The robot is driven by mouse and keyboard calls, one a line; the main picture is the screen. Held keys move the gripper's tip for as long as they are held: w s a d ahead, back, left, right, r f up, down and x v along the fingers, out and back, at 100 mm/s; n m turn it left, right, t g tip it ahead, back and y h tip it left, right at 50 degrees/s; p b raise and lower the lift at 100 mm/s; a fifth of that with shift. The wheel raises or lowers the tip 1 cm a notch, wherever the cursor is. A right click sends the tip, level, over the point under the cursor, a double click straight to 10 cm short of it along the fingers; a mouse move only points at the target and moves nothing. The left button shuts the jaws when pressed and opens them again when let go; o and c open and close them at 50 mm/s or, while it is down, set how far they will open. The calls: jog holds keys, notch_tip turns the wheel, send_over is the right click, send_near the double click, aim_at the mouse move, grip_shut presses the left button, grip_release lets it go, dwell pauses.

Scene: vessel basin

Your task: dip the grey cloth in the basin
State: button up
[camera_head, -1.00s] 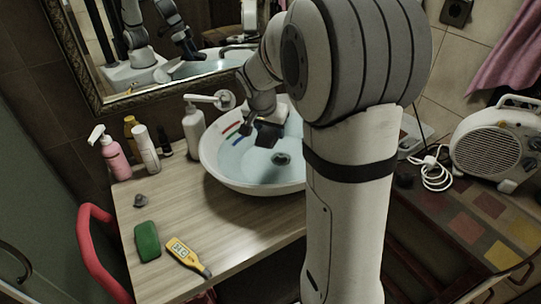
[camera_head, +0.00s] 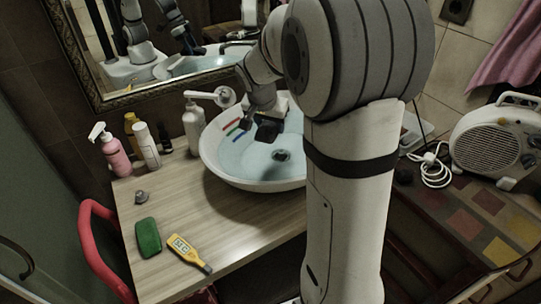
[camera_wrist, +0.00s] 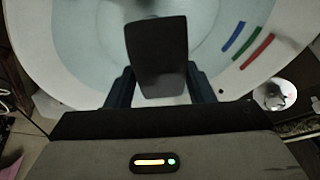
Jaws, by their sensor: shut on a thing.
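The white basin (camera_head: 230,177) stands on the wooden counter and holds pale blue water (camera_head: 250,160). It also shows in the wrist view (camera_wrist: 60,85). My gripper (camera_head: 264,116) is over the back part of the basin. In the wrist view my gripper (camera_wrist: 160,88) is shut on the dark grey cloth (camera_wrist: 157,50), which looks like a flat, stiff block pointing out over the basin. In the head view the cloth (camera_head: 268,131) shows as a small dark shape below the gripper. I cannot tell whether it touches the water.
A faucet (camera_head: 222,97) and a white soap bottle (camera_head: 193,128) stand close behind the basin. Pink (camera_head: 115,157) and white (camera_head: 149,150) bottles stand at the back left. A heater (camera_head: 500,143) is at right.

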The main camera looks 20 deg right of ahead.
aim_at(270, 124)
jog(key=shift+r, duration=0.1)
jog(key=shift+r+p, duration=0.7)
jog(key=shift+r, duration=0.75)
